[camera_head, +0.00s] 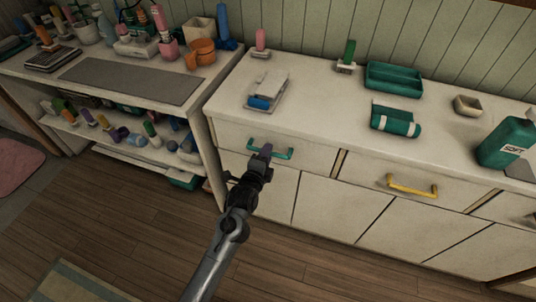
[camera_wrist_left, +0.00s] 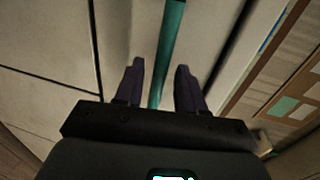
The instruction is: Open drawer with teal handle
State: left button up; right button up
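The teal handle (camera_head: 283,154) is a horizontal bar on the cream front of the upper left drawer (camera_head: 318,157) of the vanity. The drawer front looks flush with the cabinet. My left gripper (camera_head: 265,153) is at the handle and hides part of it. In the left wrist view the teal bar (camera_wrist_left: 171,40) runs between the two dark fingers of my left gripper (camera_wrist_left: 158,82). The fingers are apart, with a gap on each side of the bar. My right gripper is not in view.
A drawer with a yellow handle (camera_head: 412,187) is to the right. The countertop holds a teal tray (camera_head: 394,78), a teal bottle (camera_head: 507,143) and smaller items. An open shelf unit (camera_head: 193,101) with several bottles stands left.

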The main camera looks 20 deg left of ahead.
pick_arm(q)
jog(key=shift+w+f, duration=0.2)
jog(key=shift+w, duration=0.7)
jog(key=shift+c, duration=0.5)
grip_shut()
